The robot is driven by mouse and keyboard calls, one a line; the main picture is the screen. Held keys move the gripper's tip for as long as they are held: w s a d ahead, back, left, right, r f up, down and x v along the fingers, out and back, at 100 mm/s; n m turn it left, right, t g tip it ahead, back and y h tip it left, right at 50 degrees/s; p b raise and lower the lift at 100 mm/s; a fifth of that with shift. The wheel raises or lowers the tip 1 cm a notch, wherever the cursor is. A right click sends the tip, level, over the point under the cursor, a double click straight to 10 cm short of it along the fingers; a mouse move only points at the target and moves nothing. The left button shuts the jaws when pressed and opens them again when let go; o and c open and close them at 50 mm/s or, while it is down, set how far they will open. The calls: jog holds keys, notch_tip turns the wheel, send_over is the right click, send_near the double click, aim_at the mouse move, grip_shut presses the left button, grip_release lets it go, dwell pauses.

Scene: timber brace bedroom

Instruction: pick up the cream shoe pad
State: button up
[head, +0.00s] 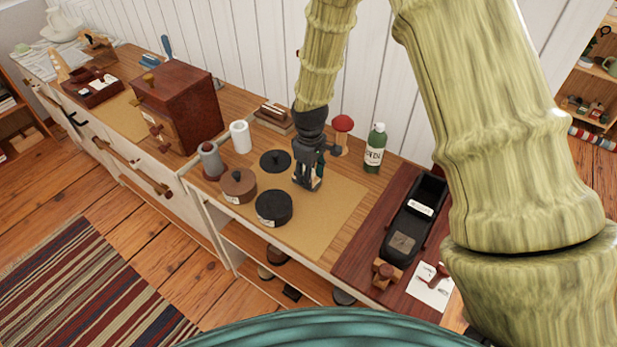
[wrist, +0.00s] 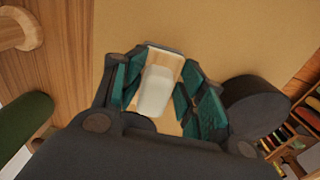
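A cream block, apparently the cream shoe pad (wrist: 155,90), shows between the fingers in the wrist view, with a tan wood-like part beside it and a grey far edge. My gripper (wrist: 168,58) has its teal finger pads on both sides of it, very close; whether they press on it I cannot tell. In the head view my gripper (head: 307,184) points down low over the tan mat (head: 335,205). There its dark fingers hide the pad.
A black round tin (head: 273,207) stands close to my gripper, with a brown lidded pot (head: 238,186) and a dark disc (head: 275,161) nearby. A black tray (head: 413,218) is at right. The mat's front right is clear.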

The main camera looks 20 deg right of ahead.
jog(key=shift+o, duration=0.3)
jog(key=shift+w+a+f, duration=0.4)
jog(key=shift+w+f, duration=0.15)
jog(key=shift+f, duration=0.25)
jog(key=shift+s, duration=0.1)
jog(key=shift+c, duration=0.4)
jog(key=shift+r, duration=0.15)
jog(key=shift+r+b, duration=0.35)
jog(key=shift+r, duration=0.3)
grip_shut()
jog(key=shift+s+d+r+b, duration=0.1)
jog(key=shift+s+r+b, duration=0.15)
jog(key=shift+r, duration=0.25)
jog(key=shift+s+r+b, duration=0.2)
jog(key=shift+r+b, duration=0.05)
jog(key=shift+r, duration=0.25)
jog(key=s+b, duration=0.1)
jog(key=s, duration=0.4)
jog(key=s+r+b, duration=0.1)
jog(key=s, duration=0.4)
jog(key=s+b, duration=0.1)
jog(key=s, duration=0.4)
jog(key=shift+a+r, duration=0.35)
